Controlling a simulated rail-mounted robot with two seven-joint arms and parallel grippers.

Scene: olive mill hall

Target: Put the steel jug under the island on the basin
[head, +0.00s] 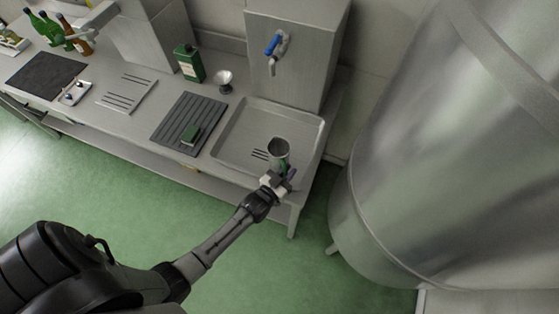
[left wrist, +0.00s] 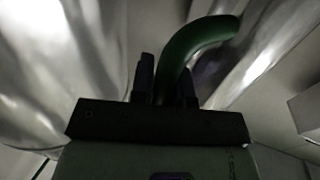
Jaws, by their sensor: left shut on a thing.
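The steel jug (head: 279,147) is upright at the front right of the shallow grey basin (head: 228,147), with its open mouth facing up. My left gripper (head: 277,181) is on its near side and shut on its handle. In the left wrist view, the curved green handle (left wrist: 200,38) rises between the two dark fingers (left wrist: 168,85). I cannot tell whether the jug's bottom touches the basin floor. The jug covers part of the basin's front right area. My right gripper is not in view.
A tap with a blue lever (head: 275,48) overhangs the basin's back. A large steel tank (head: 440,150) stands right.

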